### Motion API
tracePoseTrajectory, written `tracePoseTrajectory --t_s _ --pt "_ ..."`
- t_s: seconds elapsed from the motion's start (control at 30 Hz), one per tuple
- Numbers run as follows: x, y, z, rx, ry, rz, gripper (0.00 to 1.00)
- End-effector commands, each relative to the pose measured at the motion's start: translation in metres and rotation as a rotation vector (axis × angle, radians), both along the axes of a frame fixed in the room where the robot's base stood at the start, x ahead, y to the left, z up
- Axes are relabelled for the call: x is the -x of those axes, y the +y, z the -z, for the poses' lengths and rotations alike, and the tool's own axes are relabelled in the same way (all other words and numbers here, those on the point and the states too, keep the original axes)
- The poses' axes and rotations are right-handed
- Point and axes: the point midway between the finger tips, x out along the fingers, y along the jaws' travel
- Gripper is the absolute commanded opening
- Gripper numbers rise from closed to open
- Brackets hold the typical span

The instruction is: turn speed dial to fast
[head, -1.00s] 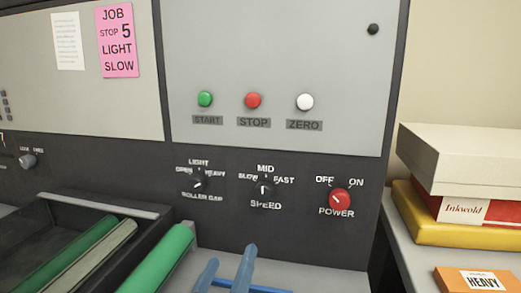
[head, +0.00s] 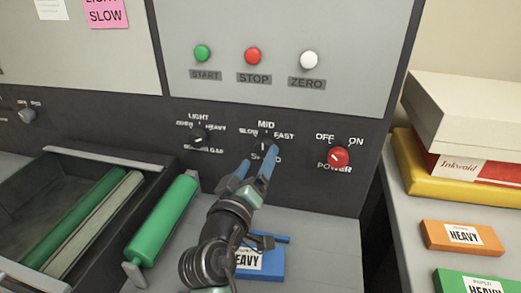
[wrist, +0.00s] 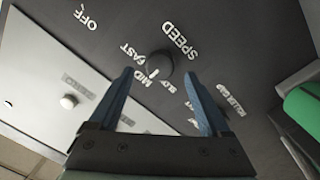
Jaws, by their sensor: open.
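The speed dial (head: 263,144) is a small black knob on the dark lower panel, with SLOW, MID and FAST printed around it. In the wrist view the dial (wrist: 158,65) shows a white pointer mark toward MID. My gripper (head: 257,160) is open, with its blue fingers reaching toward the panel at the dial. In the wrist view the dial lies between and beyond the two fingertips (wrist: 159,74). Nothing is held, and I cannot tell whether a finger touches the dial. The fingers partly cover the SPEED label in the head view.
The roller gap dial (head: 198,139) is left of the speed dial; the red power knob (head: 338,157) is right. START (head: 203,54), STOP (head: 253,56) and ZERO (head: 309,60) buttons sit above. A green roller (head: 163,220) and a blue HEAVY box (head: 270,266) lie below.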

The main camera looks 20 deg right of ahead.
Motion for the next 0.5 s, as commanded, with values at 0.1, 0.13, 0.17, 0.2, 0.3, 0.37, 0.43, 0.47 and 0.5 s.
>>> tracePoseTrajectory --t_s 0.1,0.13,0.17,0.2,0.3,0.37,0.43,0.47,0.5 --pt "-0.014 -0.01 -0.001 -0.001 -0.001 0.0 0.81" --pt "-0.016 -0.012 -0.001 0.0 -0.001 0.001 0.81" --pt "-0.018 -0.013 0.0 0.0 0.001 0.001 0.81" --pt "-0.02 -0.015 -0.001 -0.001 0.0 0.001 0.81" --pt "-0.024 -0.018 0.0 -0.001 -0.001 0.0 0.81" --pt "-0.025 -0.019 0.0 0.0 -0.001 -0.001 0.81" --pt "-0.025 -0.019 0.0 0.0 -0.001 -0.001 0.81" --pt "-0.025 -0.019 0.0 0.0 -0.001 -0.001 0.81" --pt "-0.025 -0.019 0.0 0.0 -0.001 -0.001 0.81"
